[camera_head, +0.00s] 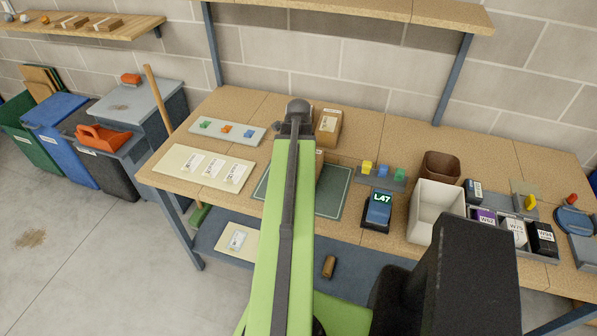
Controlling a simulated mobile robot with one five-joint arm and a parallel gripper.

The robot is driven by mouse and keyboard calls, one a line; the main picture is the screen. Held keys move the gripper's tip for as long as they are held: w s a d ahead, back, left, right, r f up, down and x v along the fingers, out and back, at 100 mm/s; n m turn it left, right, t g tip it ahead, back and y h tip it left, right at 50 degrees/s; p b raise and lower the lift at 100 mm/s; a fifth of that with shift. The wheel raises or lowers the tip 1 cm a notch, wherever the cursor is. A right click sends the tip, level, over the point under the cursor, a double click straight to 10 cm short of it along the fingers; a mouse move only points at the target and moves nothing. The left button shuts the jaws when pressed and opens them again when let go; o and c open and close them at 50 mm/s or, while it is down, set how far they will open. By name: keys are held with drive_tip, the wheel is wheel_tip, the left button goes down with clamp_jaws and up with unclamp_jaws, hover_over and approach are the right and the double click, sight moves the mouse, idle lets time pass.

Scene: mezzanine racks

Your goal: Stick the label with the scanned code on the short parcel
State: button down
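A scanner-like device (378,210) on the bench shows "L47" on its green-lit screen. Several white labels with printed codes, including one at the right (236,174), lie on a cream sheet (172,158) left of my arm; their text is too small to read. A brown parcel (328,122) with a white patch on top stands at the back, right of my arm's end. Another brown box (319,163) is mostly hidden behind my arm, above the green mat (331,193). I cannot tell which parcel is shorter. My gripper (297,122) is over the bench, its fingers hidden.
A grey strip (249,134) with green, orange and blue pieces lies behind the labels. Right of the device are a white bin (436,210), a brown container (440,167) and boxes marked W62, W75 and W94. A shelf (400,10) overhangs the bench. Floor at left is open.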

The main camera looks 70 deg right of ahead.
drive_tip(key=c, duration=1.3)
unclamp_jaws()
wheel_tip(320, 180, up, 7)
drive_tip(key=p, duration=0.7)
